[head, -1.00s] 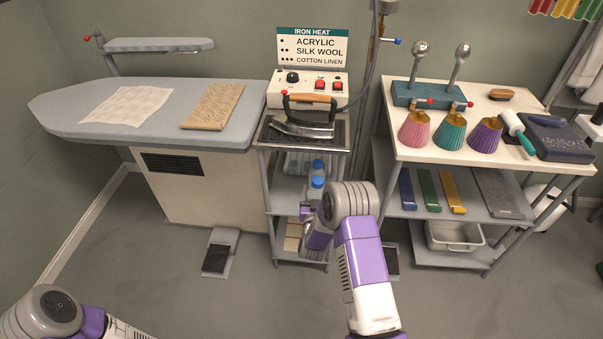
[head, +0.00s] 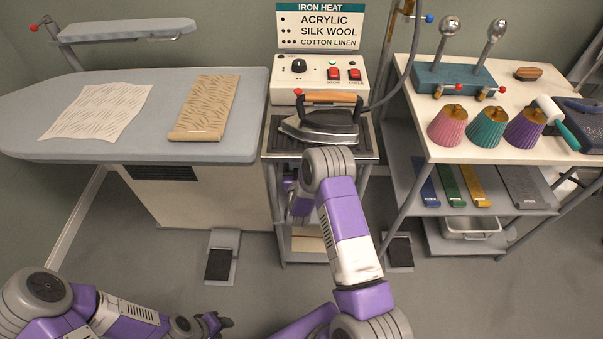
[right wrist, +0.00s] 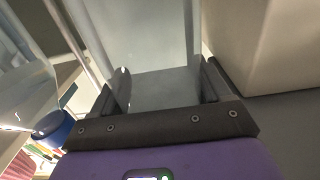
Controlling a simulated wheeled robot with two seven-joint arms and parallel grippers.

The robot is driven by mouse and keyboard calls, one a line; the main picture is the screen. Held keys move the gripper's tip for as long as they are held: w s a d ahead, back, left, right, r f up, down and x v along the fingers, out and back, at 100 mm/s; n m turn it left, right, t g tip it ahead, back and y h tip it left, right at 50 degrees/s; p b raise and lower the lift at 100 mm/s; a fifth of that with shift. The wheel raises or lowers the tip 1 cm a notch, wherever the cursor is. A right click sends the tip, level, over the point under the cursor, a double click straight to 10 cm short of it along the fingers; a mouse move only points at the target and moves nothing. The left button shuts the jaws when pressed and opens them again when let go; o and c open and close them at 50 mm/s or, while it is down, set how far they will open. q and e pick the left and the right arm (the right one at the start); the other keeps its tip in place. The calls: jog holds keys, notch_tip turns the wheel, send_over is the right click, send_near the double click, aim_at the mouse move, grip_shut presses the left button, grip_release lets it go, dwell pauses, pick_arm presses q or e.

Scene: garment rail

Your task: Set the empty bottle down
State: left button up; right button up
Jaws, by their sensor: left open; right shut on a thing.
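In the right wrist view my right gripper (right wrist: 167,90) is shut on a clear, see-through bottle (right wrist: 155,45), which looks empty. Another clear bottle (right wrist: 22,75) with a blue cap (right wrist: 55,128) stands just left of that gripper. In the head view my right arm reaches to the cart (head: 366,148) under the iron, and my own arm hides the held bottle and the fingers. My left gripper (head: 218,323) is open and empty low in the head view, well away from the cart.
The iron (head: 322,125) rests on the cart's top, below a control box (head: 317,72). The ironing board (head: 60,142) is at left. A side table (head: 470,148) with colored shades is at right. Foot pedals (head: 219,263) lie on the floor.

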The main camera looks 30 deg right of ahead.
notch_tip(320, 180, down, 6)
jog(key=shift+b, duration=1)
jog(key=shift+r, duration=0.15)
jog(key=o, duration=1)
jog(key=shift+f, duration=0.2)
jog(key=shift+r, duration=0.2)
jog(key=p+v, duration=0.3)
jog(key=v, duration=0.9)
jog(key=shift+p, duration=0.35)
